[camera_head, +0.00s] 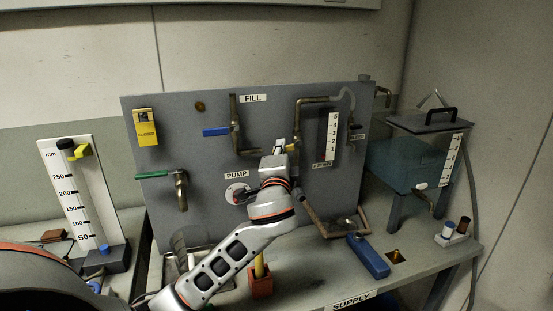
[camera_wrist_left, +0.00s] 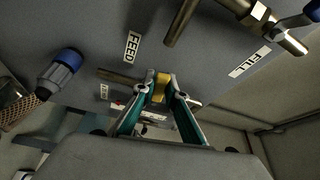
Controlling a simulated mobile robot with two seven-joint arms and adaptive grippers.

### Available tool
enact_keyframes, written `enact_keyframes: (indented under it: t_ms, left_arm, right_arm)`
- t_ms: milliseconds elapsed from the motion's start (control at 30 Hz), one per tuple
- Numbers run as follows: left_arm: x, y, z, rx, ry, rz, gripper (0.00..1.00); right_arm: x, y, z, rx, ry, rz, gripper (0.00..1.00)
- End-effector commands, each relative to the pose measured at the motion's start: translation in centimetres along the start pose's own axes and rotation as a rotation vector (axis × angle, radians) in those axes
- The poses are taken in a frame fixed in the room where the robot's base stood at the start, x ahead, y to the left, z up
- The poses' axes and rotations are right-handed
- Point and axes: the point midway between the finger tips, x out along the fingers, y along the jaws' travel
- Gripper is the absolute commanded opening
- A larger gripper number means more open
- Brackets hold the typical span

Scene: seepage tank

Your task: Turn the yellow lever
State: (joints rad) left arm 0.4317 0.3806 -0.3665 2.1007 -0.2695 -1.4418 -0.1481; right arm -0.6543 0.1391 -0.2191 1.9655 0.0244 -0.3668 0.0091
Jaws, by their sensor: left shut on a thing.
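The yellow lever (camera_wrist_left: 162,82) shows between my left gripper's fingertips in the left wrist view, in front of a brass pipe (camera_wrist_left: 120,78) on the grey panel. My left gripper (camera_wrist_left: 158,92) is shut on it, with a green-sided finger on each side. In the head view my left gripper (camera_head: 280,150) is at the middle of the panel (camera_head: 215,120), right of the PUMP label. There the gripper and wrist hide the lever. My right gripper is in neither view.
A blue-handled valve (camera_head: 216,131) is up and left of the gripper, a green-handled valve (camera_head: 155,175) further left. Bent pipes and a gauge (camera_head: 330,137) stand close on the right. A blue block (camera_head: 368,256) and a red block with a yellow stick (camera_head: 261,283) occupy the bench.

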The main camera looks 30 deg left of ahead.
Motion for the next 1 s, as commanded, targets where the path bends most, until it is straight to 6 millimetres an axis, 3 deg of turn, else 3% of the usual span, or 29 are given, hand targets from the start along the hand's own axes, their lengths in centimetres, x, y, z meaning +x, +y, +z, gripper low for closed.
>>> enact_keyframes:
  t_ms: [167, 600, 1000]
  left_arm:
    - [-0.2, 1.6, 0.0, -0.118, 0.001, -0.043, 0.00]
    - [0.1, 3.8, -0.6, -0.453, -0.002, -0.179, 0.00]
    - [0.3, 3.9, -1.1, -0.594, 0.001, -0.242, 0.00]
  right_arm:
    - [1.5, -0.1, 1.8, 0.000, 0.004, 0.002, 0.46]
    - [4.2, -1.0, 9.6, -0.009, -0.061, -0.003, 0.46]
    - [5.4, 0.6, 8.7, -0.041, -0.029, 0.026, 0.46]
